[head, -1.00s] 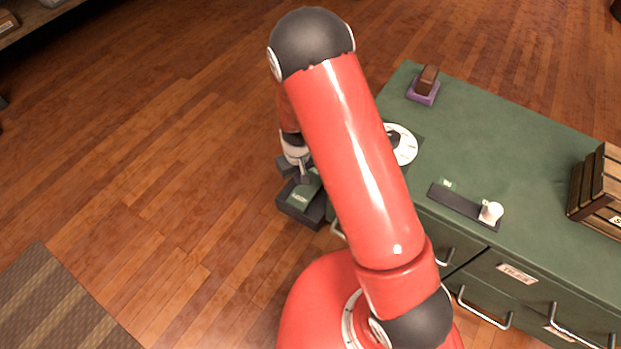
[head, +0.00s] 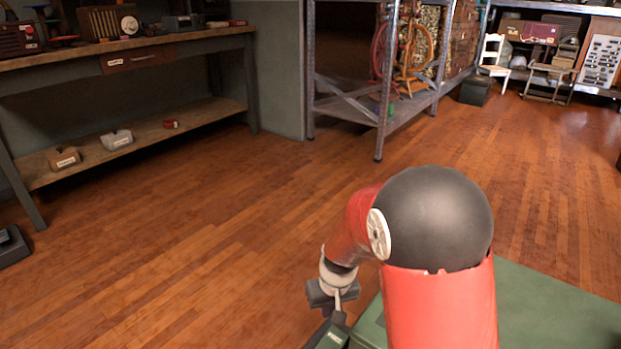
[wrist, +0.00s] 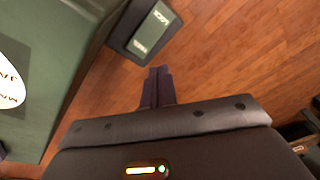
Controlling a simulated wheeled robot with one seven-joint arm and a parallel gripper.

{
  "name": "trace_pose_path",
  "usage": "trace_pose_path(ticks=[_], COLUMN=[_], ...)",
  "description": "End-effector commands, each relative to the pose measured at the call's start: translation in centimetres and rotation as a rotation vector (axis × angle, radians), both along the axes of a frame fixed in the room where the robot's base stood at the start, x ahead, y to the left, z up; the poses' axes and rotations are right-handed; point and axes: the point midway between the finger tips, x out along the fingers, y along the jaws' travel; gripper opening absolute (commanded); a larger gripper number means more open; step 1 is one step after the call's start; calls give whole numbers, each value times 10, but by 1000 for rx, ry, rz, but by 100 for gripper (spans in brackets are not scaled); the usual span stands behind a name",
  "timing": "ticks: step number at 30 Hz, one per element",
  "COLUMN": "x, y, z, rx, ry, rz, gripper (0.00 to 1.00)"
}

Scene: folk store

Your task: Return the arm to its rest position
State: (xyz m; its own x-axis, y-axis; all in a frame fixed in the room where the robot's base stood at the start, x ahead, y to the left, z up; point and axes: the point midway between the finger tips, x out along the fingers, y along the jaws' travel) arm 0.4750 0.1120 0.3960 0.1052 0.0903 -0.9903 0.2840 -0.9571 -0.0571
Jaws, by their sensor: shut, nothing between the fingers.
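My gripper (head: 338,308) is low in the head view, below my red arm with its black elbow cap. In the wrist view its two dark fingers (wrist: 159,72) are pressed together with nothing between them. Past the fingertips is a dark tray or drawer (wrist: 118,40) holding a green labelled piece (wrist: 150,28). The fingers appear apart from it. In the head view, part of a dark, green-topped thing (head: 330,335) shows just below the gripper, cut off by the frame edge.
The green counter (head: 550,305) lies at the lower right, partly behind my arm. A workbench (head: 170,42) with a lower shelf stands at the left. A metal rack (head: 382,100) with spinning wheels is at the back. Wooden floor (head: 200,220) between them is clear.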

Motion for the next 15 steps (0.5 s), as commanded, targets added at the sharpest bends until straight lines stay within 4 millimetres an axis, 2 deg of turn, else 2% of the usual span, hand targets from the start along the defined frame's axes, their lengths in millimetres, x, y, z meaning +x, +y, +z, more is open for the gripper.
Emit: trace_pose_path(ticks=[1, 6, 12, 15], x=[-5, -35, -86, -116], y=[-8, -34, -65, -80], z=[36, 120, 200, 230], rx=[16, 45, 53, 45], ry=[-30, -103, -195, -244], rz=[-19, -76, -146, -182], gripper=[0, 0, 0, 0])
